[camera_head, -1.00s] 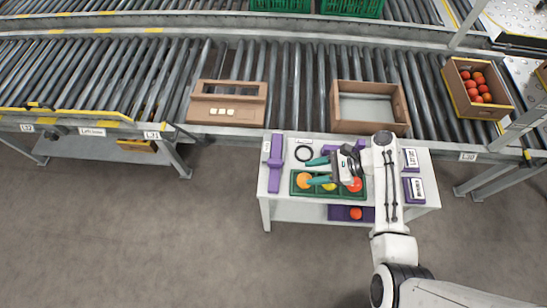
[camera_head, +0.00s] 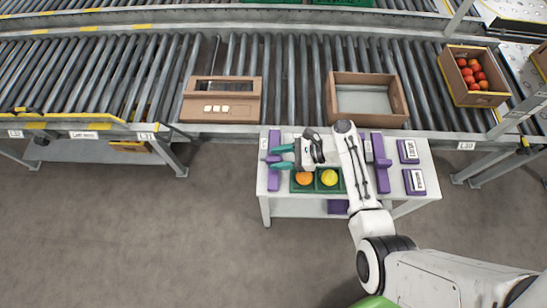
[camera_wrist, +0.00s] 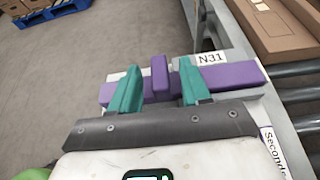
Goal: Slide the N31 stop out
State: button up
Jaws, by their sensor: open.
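The N31 stop is a long purple bar (camera_wrist: 235,76) with an upright purple handle (camera_wrist: 160,78). In the wrist view the bar runs across behind my teal fingers, beside the white N31 label (camera_wrist: 211,58). My gripper (camera_wrist: 158,68) is open, and the handle shows between its two fingers with a gap on each side. I cannot tell how deep the fingers reach around it.
A green tray with an orange fruit (camera_head: 304,178) and a yellow fruit (camera_head: 329,177) sits close under my gripper. Another purple stop (camera_head: 383,180) is right of my arm. Cardboard boxes (camera_head: 221,99) (camera_head: 403,113) stand on the rollers behind the table.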

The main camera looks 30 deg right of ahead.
jog(key=shift+x, duration=1.05)
grip_shut()
